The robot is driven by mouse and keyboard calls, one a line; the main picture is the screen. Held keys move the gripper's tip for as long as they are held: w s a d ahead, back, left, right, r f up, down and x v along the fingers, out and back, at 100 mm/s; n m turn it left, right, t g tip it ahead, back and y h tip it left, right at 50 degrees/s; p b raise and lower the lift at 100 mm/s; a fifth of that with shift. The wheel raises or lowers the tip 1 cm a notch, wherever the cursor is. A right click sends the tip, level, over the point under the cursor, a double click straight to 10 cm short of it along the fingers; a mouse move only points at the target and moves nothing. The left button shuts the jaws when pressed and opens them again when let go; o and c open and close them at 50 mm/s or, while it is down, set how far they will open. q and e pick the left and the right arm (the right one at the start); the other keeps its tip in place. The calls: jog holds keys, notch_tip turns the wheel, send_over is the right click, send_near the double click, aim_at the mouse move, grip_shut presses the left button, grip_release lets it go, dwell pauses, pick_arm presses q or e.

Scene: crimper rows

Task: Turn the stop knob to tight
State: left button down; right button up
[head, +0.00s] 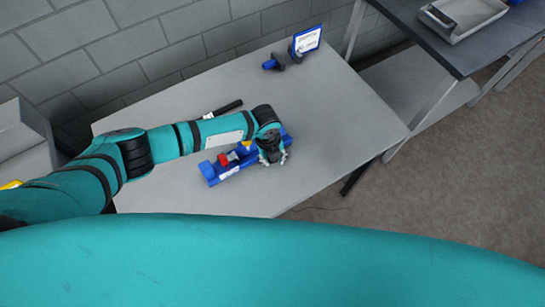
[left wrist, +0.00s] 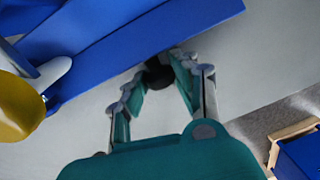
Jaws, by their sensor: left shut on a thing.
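The blue crimper (head: 212,172), with red and yellow parts, lies on the light grey table (head: 340,130) in the head view. Its blue body (left wrist: 140,45) runs diagonally across the top of the left wrist view, with a yellow part (left wrist: 18,105) at the left. My left gripper (head: 272,158) is at the crimper's right end. In the left wrist view my left gripper (left wrist: 158,82) has its fingers on either side of a small dark knob (left wrist: 157,72) beside the blue body, and is shut on it. The knob's marking cannot be read. My right gripper is not in view.
A black-handled tool (head: 225,109) lies behind my left arm. A blue and grey device (head: 285,60) and a small sign (head: 307,41) stand at the table's back. A dark table with a grey tray (head: 465,18) is at the right. The table's right part is clear.

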pick_arm(q)
jog(key=y+b, duration=0.1)
jog(key=g+y+b, duration=0.1)
jog(key=b, duration=0.1)
jog(key=shift+w+d+f+g, duration=0.25)
jog(key=shift+d+f+g, duration=0.05)
jog(key=shift+s+r+y, duration=0.1)
jog(key=shift+r+y, duration=0.1)
jog(key=shift+y, duration=0.2)
jog(key=shift+a+r, duration=0.1)
jog(key=c, duration=1)
grip_release()
jog(key=shift+r, duration=0.3)
notch_tip(320, 180, up, 11)
jog(key=w+d, duration=0.1)
jog(key=d, duration=0.1)
jog(key=shift+w, duration=0.4)
